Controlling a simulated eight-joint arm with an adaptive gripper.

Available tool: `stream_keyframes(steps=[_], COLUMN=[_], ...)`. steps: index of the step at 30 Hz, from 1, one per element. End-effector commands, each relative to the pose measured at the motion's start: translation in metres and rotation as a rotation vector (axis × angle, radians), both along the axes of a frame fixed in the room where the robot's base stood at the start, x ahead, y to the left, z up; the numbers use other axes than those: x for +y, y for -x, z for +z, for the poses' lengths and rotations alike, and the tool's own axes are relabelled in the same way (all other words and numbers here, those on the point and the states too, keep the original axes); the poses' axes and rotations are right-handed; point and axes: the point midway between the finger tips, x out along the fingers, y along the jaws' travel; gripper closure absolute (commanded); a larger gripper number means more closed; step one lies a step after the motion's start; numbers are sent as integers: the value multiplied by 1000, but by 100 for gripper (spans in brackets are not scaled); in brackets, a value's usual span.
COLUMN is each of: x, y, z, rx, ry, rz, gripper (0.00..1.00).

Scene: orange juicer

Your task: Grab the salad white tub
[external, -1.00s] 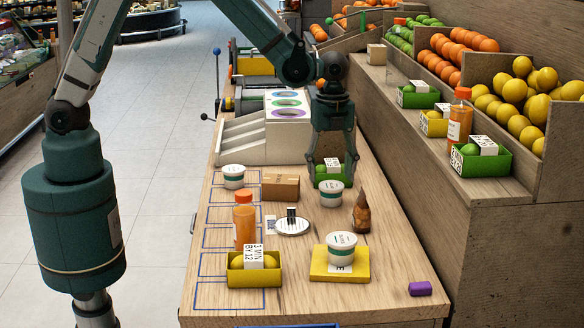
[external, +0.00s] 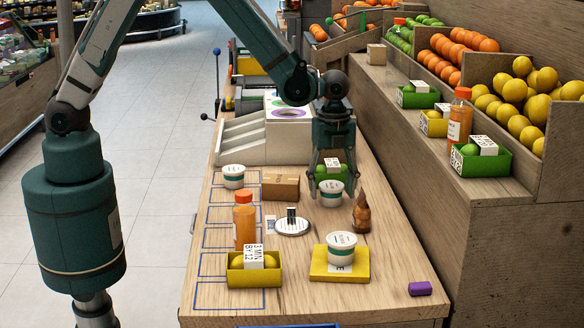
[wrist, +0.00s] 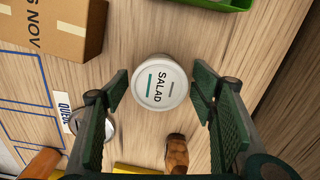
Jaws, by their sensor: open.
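The white salad tub (external: 331,194) stands upright on the wooden counter, near its middle. In the wrist view the tub (wrist: 159,82) shows its lid with the word SALAD, lying between and slightly beyond my two fingertips. My gripper (external: 331,190) is open and points down over the tub in the external view. In the wrist view my gripper (wrist: 161,97) has one finger on each side of the tub, with a visible gap on each side. Nothing is held.
A cardboard box (external: 280,187) stands left of the tub, and a brown figurine (external: 361,214) stands close on its right. A green tray (wrist: 215,3) lies behind. Another white tub (external: 341,249) sits on a yellow block (external: 318,265) nearer the front. A round disc (external: 292,227) lies front left.

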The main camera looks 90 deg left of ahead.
Motion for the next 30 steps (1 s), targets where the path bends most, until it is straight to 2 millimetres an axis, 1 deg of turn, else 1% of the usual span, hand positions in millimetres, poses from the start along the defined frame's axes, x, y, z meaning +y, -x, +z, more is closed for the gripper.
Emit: stream_keyframes(steps=[15, 16, 17, 22, 30], x=[0, 0, 0, 0, 0], y=[0, 0, 0, 0, 0], z=[0, 0, 0, 0, 0], rx=[0, 0, 0, 0, 0], ry=[0, 0, 0, 0, 0], rz=[0, 0, 0, 0, 0], gripper=[43, 44, 48, 71, 71])
